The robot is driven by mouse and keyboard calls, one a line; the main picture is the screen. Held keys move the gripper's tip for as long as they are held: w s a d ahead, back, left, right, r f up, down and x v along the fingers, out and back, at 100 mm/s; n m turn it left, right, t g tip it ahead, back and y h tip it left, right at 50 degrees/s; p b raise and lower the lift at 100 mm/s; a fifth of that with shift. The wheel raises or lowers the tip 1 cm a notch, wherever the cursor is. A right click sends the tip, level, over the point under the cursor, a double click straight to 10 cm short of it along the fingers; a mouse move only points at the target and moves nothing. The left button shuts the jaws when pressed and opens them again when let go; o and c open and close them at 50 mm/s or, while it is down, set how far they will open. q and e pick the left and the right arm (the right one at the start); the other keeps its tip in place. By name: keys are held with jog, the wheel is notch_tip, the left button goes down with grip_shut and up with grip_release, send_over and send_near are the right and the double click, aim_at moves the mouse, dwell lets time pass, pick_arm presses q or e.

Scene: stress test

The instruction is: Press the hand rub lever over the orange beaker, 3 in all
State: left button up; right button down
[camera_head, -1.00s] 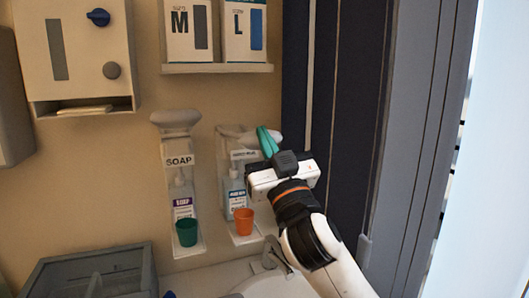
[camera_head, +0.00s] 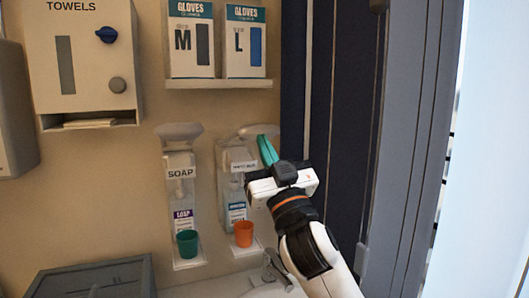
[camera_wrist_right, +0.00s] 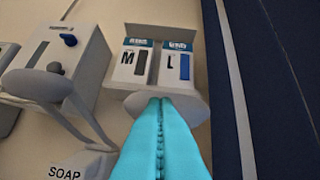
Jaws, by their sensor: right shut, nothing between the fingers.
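The hand rub dispenser (camera_head: 232,185) is on the wall, with its pale lever (camera_head: 246,131) at the top. The orange beaker (camera_head: 243,234) stands on its lower ledge, beneath the bottle. My right gripper (camera_head: 267,150) has teal fingers, shut with nothing between them, at the front of the lever. In the right wrist view its fingertips (camera_wrist_right: 163,103) overlap the lever's rounded pad (camera_wrist_right: 195,107); I cannot tell whether they touch. My wrist hides part of the dispenser's right side. The beaker's inside cannot be made out. My left gripper is not in view.
The soap dispenser (camera_head: 180,190) with a green beaker (camera_head: 187,243) stands close on the left. A shelf (camera_head: 218,84) with two glove boxes is above. A towel box (camera_head: 85,60) hangs upper left. A grey bin (camera_head: 95,278) and a faucet (camera_head: 275,270) are below.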

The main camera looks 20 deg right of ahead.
pick_arm(q)
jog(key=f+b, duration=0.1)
jog(key=b, duration=0.1)
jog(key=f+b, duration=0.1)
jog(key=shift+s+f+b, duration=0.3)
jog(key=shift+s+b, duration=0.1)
pick_arm(e)
jog(key=s+r+v, duration=0.1)
jog(key=v, duration=0.8)
jog(key=shift+s, duration=0.45)
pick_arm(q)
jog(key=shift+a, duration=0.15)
pick_arm(e)
jog(key=shift+a+r, duration=0.1)
jog(key=shift+r, duration=0.05)
pick_arm(q)
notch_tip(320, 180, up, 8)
jog(key=p, duration=0.8)
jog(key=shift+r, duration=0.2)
pick_arm(e)
notch_tip(320, 180, up, 9)
jog(key=w+m+g+h, duration=0.1)
jog(key=m+g+h, duration=0.1)
jog(key=m, duration=0.1)
jog(key=shift+w+d+g, duration=0.3)
jog(key=shift+r, duration=0.1)
pick_arm(q)
jog(key=shift+p, duration=0.3)
pick_arm(e)
jog(key=shift+w+r, duration=0.1)
